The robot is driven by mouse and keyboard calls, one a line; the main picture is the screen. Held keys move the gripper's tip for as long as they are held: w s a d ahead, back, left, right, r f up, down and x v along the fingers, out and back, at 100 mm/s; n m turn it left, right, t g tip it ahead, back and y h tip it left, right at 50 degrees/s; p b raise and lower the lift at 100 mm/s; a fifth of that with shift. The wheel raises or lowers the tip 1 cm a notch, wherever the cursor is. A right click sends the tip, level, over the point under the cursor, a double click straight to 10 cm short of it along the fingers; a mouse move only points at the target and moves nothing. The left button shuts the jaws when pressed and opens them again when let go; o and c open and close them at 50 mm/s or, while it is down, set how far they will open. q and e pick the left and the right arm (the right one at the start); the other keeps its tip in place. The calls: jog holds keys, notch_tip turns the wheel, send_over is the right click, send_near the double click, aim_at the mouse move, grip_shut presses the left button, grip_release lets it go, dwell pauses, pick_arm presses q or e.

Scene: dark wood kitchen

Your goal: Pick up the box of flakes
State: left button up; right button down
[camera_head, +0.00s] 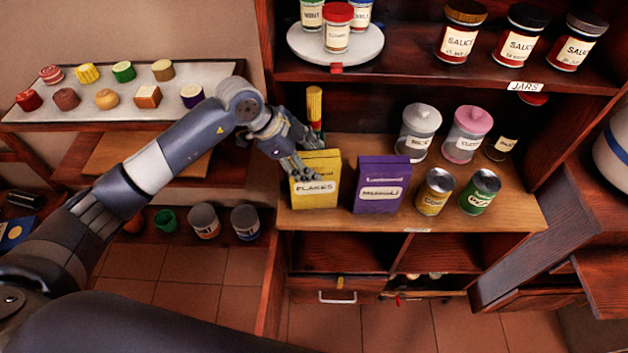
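The box of flakes (315,192) is a yellow carton with a "FLAKES" label. It stands upright at the left end of the wooden shelf. My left arm reaches in from the left, and my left gripper (306,160) is at the box's top left part. Its fingers are spread, with one finger in front of the box's upper left face. I cannot tell whether the fingers touch the box. The other finger is near the box's top edge. My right gripper is not in view.
A purple box (381,185) stands close right of the flakes. Cans (435,192) and lidded canisters (419,133) stand further right. A yellow-handled thing (314,105) rises behind the flakes. Jars (461,32) fill the shelf above. A tray of small items (120,75) lies at left.

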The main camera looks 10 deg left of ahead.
pick_arm(q)
jog(key=shift+s, duration=0.1)
grip_shut()
jog(key=shift+f, duration=0.1)
